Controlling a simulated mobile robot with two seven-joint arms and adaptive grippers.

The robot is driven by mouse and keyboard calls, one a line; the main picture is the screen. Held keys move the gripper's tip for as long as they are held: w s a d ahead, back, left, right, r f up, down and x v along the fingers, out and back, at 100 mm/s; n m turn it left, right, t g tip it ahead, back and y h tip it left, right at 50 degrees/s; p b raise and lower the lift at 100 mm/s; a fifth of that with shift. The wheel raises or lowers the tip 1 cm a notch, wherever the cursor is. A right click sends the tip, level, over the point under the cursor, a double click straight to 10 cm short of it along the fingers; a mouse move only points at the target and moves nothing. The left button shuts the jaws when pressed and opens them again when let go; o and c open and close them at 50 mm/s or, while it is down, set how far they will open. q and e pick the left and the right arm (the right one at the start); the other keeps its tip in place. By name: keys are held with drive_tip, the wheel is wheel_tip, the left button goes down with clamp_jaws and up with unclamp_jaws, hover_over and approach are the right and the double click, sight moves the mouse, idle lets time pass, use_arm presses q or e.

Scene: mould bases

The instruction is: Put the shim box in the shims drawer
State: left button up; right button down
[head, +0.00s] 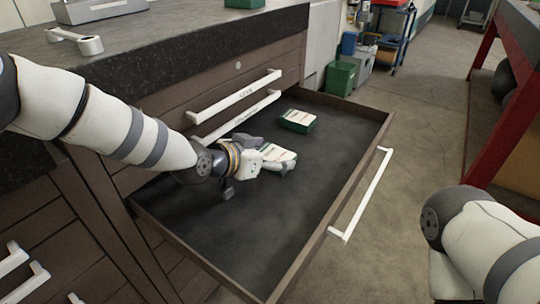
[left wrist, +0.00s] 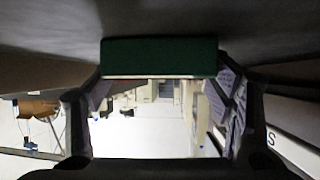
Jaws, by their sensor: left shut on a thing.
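The drawer (head: 318,232) is pulled far out, with dark lining and a white front handle. My left gripper (head: 272,163) is inside the drawer's outline, shut on a green shim box with a white label top (head: 281,152). The gripper hides part of this box. In the left wrist view the held box (left wrist: 160,57) shows as a green side between the fingers, close to a dark surface. I cannot tell whether it touches the drawer floor. A second, similar green and white box (head: 297,121) lies in the drawer's back corner. My right gripper is out of view.
Two closed drawers with white handles (head: 236,97) are above the open one, under the dark countertop (head: 190,38). A green bin (head: 341,78) stands on the floor beyond. A red-framed bench (head: 487,45) is at right. The drawer's front half is clear.

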use_arm(q)
drive_tip(key=o, duration=0.9)
drive_tip(key=shift+f, duration=0.1)
drive_tip(key=o, duration=0.4)
drive_tip(key=shift+o, duration=0.2)
drive_tip(key=shift+r, duration=0.4)
drive_tip(key=p+v, duration=0.2)
drive_tip(key=v, duration=0.9)
drive_tip(key=shift+s+a+r, duration=0.1)
drive_tip(key=shift+s+a, duration=0.25)
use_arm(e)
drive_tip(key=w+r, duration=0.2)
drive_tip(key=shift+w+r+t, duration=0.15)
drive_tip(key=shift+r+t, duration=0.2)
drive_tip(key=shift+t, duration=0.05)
